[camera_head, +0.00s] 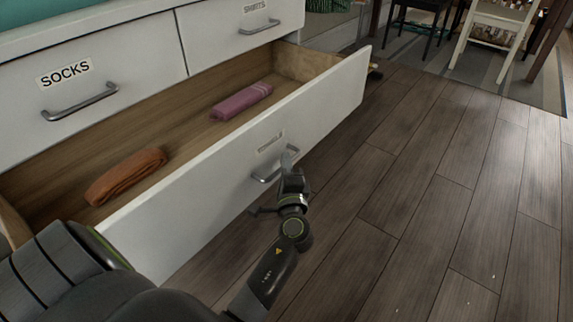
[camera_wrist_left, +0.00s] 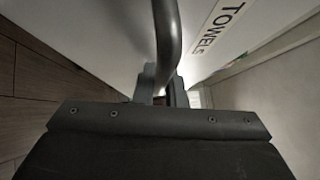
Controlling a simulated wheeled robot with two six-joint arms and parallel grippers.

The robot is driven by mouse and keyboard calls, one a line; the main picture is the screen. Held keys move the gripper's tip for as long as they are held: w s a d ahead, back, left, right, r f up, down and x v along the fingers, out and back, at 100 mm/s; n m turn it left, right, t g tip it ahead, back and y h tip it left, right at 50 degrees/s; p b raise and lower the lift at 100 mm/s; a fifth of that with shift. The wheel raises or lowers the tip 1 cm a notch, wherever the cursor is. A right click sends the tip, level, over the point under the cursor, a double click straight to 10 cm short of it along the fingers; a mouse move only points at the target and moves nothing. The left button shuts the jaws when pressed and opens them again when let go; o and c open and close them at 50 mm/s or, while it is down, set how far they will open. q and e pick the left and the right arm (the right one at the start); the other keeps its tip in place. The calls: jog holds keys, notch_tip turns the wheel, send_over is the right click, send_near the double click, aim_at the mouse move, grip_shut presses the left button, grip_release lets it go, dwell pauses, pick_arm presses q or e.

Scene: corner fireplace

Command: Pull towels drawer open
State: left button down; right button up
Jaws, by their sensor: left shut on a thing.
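The white towels drawer (camera_head: 235,185) stands pulled well out of the dresser in the head view. A folded orange towel (camera_head: 126,176) and a folded pink towel (camera_head: 241,100) lie inside it. Its grey bar handle (camera_head: 268,174) is on the front, below the TOWELS label (camera_head: 270,143). My left gripper (camera_head: 288,166) is at the handle and shut on it. In the left wrist view the handle (camera_wrist_left: 167,40) runs down between the fingers (camera_wrist_left: 160,88), beside the TOWELS label (camera_wrist_left: 220,27). My right gripper is not in view.
The socks drawer (camera_head: 70,100) and shirts drawer (camera_head: 235,35) above are shut. Bare wooden floor (camera_head: 430,190) lies to the right of the open drawer. A dark chair (camera_head: 425,20) and a white chair (camera_head: 495,30) stand on a rug at the back right.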

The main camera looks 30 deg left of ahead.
pick_arm(q)
jog(key=shift+d, duration=0.15)
jog(key=c, duration=1.5)
grip_release()
